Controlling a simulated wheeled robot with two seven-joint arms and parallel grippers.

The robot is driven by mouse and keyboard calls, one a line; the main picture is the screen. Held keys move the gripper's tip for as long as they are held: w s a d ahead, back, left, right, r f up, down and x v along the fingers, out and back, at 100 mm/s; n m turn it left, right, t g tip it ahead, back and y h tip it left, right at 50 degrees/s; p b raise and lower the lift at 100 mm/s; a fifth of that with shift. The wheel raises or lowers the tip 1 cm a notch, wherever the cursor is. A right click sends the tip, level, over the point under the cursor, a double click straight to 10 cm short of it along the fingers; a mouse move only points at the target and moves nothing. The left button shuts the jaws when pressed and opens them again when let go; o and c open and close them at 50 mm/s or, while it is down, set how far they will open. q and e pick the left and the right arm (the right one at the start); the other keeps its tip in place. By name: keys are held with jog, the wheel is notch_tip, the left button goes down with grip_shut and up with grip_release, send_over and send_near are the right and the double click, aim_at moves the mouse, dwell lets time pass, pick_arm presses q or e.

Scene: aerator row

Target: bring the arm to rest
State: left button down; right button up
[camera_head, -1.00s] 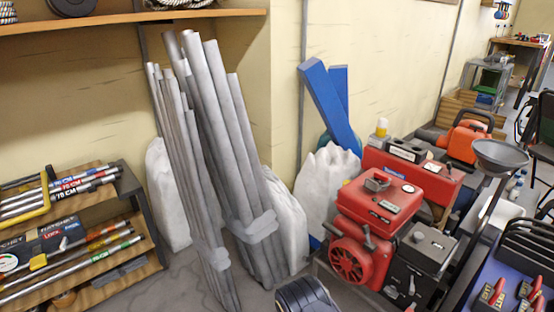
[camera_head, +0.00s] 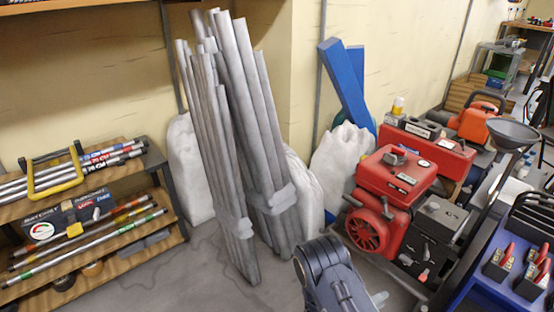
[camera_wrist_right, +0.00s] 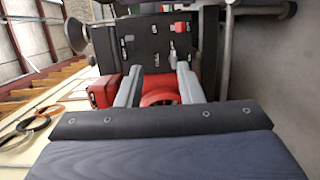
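My right arm (camera_head: 335,275) shows at the bottom centre of the head view as a dark, rounded link, with a small pale gripper part beside it at the lower edge. In the right wrist view, the two grey fingers of my right gripper (camera_wrist_right: 158,82) stand apart with nothing held between them. The red engine (camera_wrist_right: 160,90) shows beyond the gap. My left gripper is not in view.
The red engine unit (camera_head: 395,175) stands right of my arm, beside a blue table (camera_head: 485,275) with red-handled tools. Grey pipes (camera_head: 235,140) lean on the wall. A wooden rack (camera_head: 90,200) stands left. Bare floor (camera_head: 200,270) lies in front of the pipes.

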jog(key=s+d+r+m+g+y, duration=0.4)
jog(key=s+r+m+g+y, duration=0.35)
jog(key=s+r+g, duration=0.55)
jog(key=s+a+r+t+y, duration=0.5)
jog(key=a+r+y, duration=0.1)
jog(key=r, duration=0.2)
jog(key=s+a+r+t+y, duration=0.5)
jog(key=a+r+t+y, duration=0.1)
jog(key=r, duration=0.1)
notch_tip(320, 180, up, 35)
jog(key=p, duration=3.4)
jog(key=shift+a+f, duration=0.2)
jog(key=shift+a, duration=0.05)
